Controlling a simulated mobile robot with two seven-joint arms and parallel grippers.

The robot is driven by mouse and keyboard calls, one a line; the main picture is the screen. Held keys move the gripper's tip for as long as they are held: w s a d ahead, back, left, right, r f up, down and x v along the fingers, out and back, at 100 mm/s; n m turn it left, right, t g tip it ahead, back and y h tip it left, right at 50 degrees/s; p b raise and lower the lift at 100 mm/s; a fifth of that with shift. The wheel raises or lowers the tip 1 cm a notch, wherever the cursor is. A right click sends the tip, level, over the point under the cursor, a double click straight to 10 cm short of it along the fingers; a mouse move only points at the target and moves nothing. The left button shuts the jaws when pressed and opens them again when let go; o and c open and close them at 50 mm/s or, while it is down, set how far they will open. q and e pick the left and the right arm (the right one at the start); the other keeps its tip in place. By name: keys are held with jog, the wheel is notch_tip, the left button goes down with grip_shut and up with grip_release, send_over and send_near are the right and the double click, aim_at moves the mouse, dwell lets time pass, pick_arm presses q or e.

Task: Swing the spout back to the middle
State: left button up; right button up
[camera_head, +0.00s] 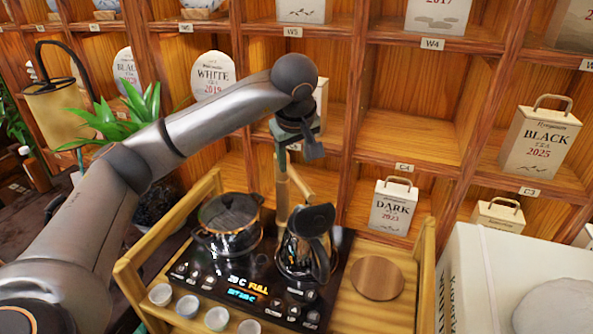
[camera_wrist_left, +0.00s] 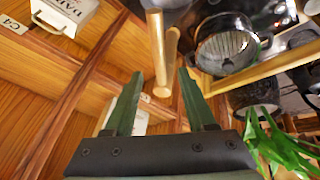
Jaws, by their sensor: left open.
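The spout (camera_head: 283,190) is a tan, brass-like tube standing between the lidded glass pot (camera_head: 229,222) and the black kettle (camera_head: 306,245) on the tea stove. A second slanting length shows beside it, toward the kettle. My left gripper (camera_head: 300,150) is above and close to the top of the tube, partly hidden by my own wrist. In the left wrist view the spout (camera_wrist_left: 157,50) runs down between the two open green fingers (camera_wrist_left: 160,88), its end near the fingertips. I cannot tell whether they touch it. My right gripper is not in view.
The stove (camera_head: 245,290) sits in a wooden tray with several white cups (camera_head: 187,306) along the front and a round wooden lid (camera_head: 377,278) at right. Shelves with tea boxes (camera_head: 394,205) stand behind. A plant (camera_head: 120,118) is at left, a white box (camera_head: 520,270) at right.

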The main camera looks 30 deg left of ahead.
aim_at(296, 175)
pick_arm(q)
jog(key=x, duration=0.6)
jog(key=shift+c, duration=0.3)
grip_shut()
dwell(1.0)
